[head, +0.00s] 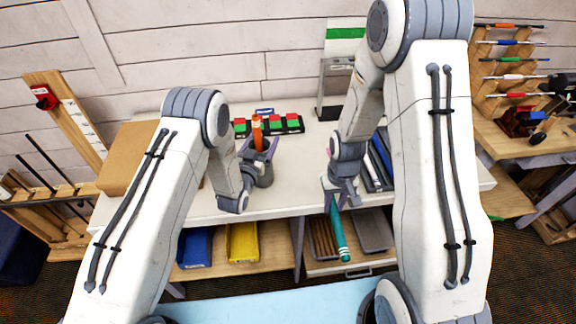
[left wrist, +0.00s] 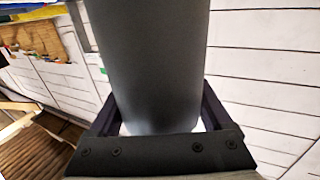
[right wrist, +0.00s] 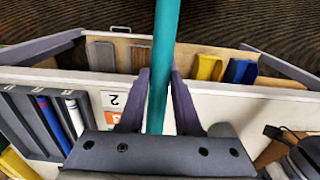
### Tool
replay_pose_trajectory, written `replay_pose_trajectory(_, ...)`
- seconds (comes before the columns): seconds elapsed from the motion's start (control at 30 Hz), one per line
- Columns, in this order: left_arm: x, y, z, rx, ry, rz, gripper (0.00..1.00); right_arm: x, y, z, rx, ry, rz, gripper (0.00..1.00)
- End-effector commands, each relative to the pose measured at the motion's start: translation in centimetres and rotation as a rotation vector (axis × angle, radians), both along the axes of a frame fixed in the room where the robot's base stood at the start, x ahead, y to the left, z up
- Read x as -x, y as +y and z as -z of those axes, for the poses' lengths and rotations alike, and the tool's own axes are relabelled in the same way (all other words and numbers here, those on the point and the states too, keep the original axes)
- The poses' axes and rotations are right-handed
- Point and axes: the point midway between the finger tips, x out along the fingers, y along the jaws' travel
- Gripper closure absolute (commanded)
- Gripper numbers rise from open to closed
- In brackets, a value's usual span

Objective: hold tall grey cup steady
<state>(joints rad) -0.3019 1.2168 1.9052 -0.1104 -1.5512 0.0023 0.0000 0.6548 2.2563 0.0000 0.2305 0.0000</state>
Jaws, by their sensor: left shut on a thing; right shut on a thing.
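The tall grey cup (head: 266,177) stands on the white worktable, partly hidden behind my left gripper (head: 262,152). In the left wrist view the cup (left wrist: 155,60) fills the space between the two dark fingers, which are shut around it. It looks upright in the head view. An orange thing (head: 257,130) shows above the cup; whether it stands inside or behind it I cannot tell. My right gripper (head: 340,193) is shut on a teal rod (head: 338,232) at the table's front edge. The rod also shows between the fingers in the right wrist view (right wrist: 164,50).
A black tray (head: 290,124) with red and green blocks lies behind the cup. A cardboard box (head: 127,157) stands at the left. Blue (head: 195,247) and yellow (head: 242,243) bins sit on the shelf below. Grey slots (head: 374,172) lie right of my right gripper. The table's front middle is clear.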

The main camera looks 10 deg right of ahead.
Motion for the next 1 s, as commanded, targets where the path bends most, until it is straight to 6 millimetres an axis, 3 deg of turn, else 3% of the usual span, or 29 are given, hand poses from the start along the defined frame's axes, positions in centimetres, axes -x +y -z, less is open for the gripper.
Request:
replay_pose_trajectory(0.27,0.0,0.0,-0.1,0.000,-0.001,0.000,0.75,1.4,0.1,-0.4,-0.004,0.046,0.143,1.00)
replay_pose_trajectory(0.47,0.0,0.0,-0.1,0.000,-0.001,0.000,0.75,4.8,1.8,-2.0,-0.065,0.210,0.574,1.00)
replay_pose_trajectory(0.63,0.0,0.0,0.0,0.000,-0.001,0.000,0.75,6.2,4.8,-4.3,-0.213,0.393,0.966,1.00)
replay_pose_trajectory(0.77,0.0,0.0,0.0,0.000,-0.001,0.000,0.75,5.9,7.3,-6.5,-0.387,0.526,1.223,1.00)
replay_pose_trajectory(1.0,0.0,0.0,-0.1,0.000,-0.001,0.000,0.75,3.0,10.4,-11.0,-0.778,0.691,1.553,1.00)
